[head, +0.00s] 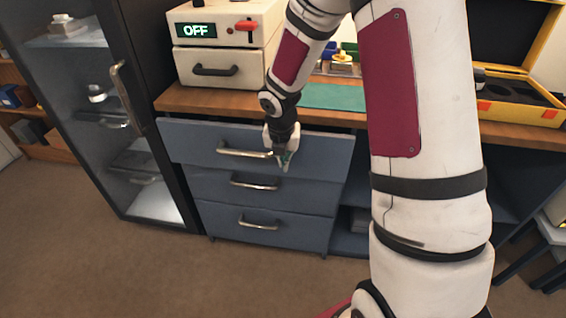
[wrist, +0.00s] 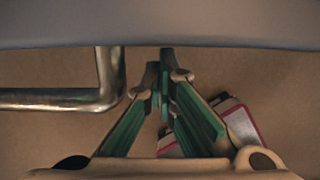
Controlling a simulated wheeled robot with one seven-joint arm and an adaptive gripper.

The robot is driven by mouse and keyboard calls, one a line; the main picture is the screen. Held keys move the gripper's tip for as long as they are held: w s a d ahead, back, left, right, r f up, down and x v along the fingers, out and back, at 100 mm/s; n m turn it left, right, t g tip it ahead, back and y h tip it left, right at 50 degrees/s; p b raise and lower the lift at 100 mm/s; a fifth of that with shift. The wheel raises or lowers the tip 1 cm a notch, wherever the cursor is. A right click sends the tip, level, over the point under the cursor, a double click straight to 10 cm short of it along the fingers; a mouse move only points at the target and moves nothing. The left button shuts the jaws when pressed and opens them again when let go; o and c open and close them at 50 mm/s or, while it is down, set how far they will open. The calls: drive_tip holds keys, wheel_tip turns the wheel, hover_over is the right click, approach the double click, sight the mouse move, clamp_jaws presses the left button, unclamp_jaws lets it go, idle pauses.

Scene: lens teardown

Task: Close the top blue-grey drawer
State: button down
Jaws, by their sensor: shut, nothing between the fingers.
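The top blue-grey drawer (head: 195,143) is under the wooden worktop. Its front stands out past the two drawers below, so it looks partly open; its inside is hidden. Its metal bar handle (head: 235,151) is on the front and also shows at left in the wrist view (wrist: 60,98). My gripper (head: 285,164) is shut and empty, in front of the drawer face just right of the handle. In the wrist view the green-padded fingers (wrist: 164,70) point at the grey drawer front (wrist: 160,25). I cannot tell whether the tips touch it.
The middle (head: 215,187) and bottom (head: 220,222) drawers look shut. A glass-door cabinet (head: 130,170) stands at left. On the worktop (head: 190,98) are a box with an "OFF" display (head: 235,25), a green mat (head: 335,96) and a yellow case (head: 520,108). The floor in front is clear.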

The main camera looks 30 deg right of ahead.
drive_tip(key=shift+w+d+p, duration=0.8)
drive_tip(key=shift+w+p, duration=0.25)
drive_tip(key=shift+w, duration=0.05)
drive_tip(key=shift+w+d+p, duration=0.75)
drive_tip(key=shift+w+p, duration=0.25)
drive_tip(key=shift+w, duration=0.05)
